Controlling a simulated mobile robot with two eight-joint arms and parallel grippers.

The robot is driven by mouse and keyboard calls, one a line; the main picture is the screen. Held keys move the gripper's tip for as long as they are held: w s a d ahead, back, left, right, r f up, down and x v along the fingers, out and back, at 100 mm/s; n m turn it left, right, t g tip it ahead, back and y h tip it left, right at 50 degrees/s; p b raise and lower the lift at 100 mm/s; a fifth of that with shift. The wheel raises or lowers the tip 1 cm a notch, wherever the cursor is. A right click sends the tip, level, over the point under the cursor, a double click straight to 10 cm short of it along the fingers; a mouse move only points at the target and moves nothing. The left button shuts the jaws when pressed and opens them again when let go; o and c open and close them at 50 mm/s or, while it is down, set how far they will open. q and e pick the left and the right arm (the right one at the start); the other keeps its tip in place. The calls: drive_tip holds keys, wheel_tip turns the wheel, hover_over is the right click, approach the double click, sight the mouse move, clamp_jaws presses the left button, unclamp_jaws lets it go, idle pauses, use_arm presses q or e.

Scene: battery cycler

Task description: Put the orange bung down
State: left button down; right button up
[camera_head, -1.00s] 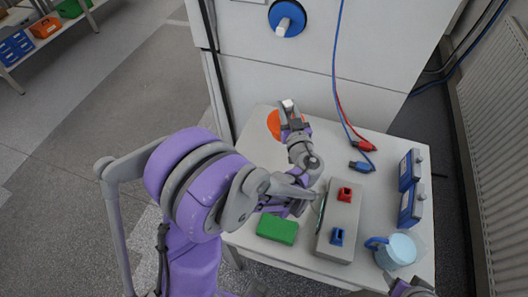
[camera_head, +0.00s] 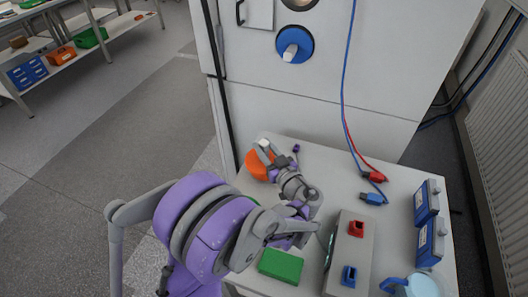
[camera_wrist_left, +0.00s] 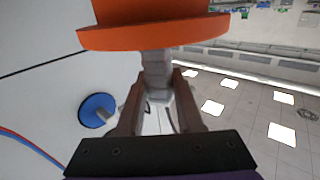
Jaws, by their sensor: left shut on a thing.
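The orange bung (camera_head: 257,166) is a round disc with a pale grip, over the back left part of the white table (camera_head: 318,158). My left gripper (camera_head: 267,152) is shut on its pale grip. In the left wrist view the bung (camera_wrist_left: 155,38) fills the top of the picture, with its grip between the two fingers of my left gripper (camera_wrist_left: 157,88). Whether the bung touches the table top is hidden. My right gripper is not in view.
A green block (camera_head: 281,265), a grey box (camera_head: 349,255) with red and blue sockets, blue battery packs (camera_head: 428,225) and a jug (camera_head: 424,285) stand on the table. Behind is a white cabinet (camera_head: 380,60) with a blue bung (camera_head: 293,44). Red and blue leads (camera_head: 347,90) hang down.

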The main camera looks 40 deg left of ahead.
use_arm(q)
drive_tip(key=shift+f, duration=0.75)
drive_tip(key=shift+f, duration=0.1)
drive_tip(key=c, duration=0.6)
unclamp_jaws()
drive_tip(key=shift+o, duration=0.2)
drive_tip(key=v, duration=1.2)
drive_tip(key=shift+b, duration=0.45)
